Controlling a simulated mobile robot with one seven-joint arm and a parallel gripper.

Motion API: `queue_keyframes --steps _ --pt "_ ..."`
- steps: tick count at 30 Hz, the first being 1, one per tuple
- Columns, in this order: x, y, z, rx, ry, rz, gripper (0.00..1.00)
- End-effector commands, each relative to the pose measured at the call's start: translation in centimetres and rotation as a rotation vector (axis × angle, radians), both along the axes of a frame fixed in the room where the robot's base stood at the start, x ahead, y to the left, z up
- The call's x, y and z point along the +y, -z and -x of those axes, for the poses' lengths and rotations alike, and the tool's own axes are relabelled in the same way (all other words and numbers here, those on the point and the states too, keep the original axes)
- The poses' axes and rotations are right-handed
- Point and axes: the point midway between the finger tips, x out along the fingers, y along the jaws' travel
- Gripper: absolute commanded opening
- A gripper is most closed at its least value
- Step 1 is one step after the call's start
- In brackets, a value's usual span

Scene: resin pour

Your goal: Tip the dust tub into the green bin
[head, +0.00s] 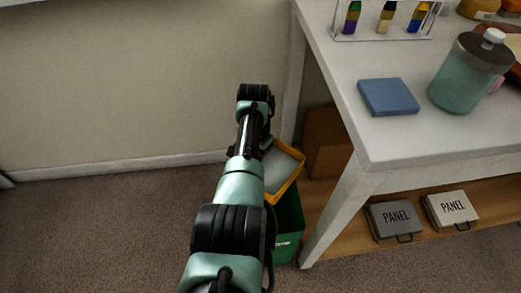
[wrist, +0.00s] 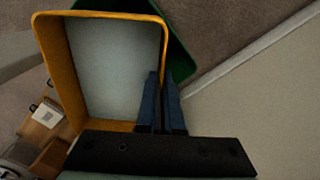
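The dust tub (head: 299,178), yellow-orange with a pale grey inside, is held in the air beside my arm in the head view. It fills the upper left of the wrist view (wrist: 58,62). I cannot tell whether the pale surface is dust or the bare floor of the tub. My gripper (wrist: 161,76) is shut on one side wall of the tub, a blue finger on each side. In the head view my arm hides the fingers. The green bin (head: 289,238) stands on the floor below the tub, partly hidden by tub and arm; its edge shows behind the tub in the wrist view (wrist: 181,62).
A white table (head: 390,150) stands right of the bin, with a blue block (head: 388,97), a green jar (head: 458,85) and a vial rack on top. Its lower wooden shelf holds two PANEL boxes (head: 395,219). The wall is behind; carpet at left is clear.

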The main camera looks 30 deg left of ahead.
Motion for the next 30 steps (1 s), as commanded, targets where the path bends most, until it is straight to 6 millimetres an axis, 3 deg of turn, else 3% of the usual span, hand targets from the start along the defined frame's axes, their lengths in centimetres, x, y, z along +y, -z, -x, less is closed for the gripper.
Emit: queue_keyframes --steps 20,30 --pt "-0.4 -1.1 0.6 -0.173 0.0 -0.118 0.0" --pt "-0.8 -1.6 1.1 -0.368 0.002 -0.25 0.0"
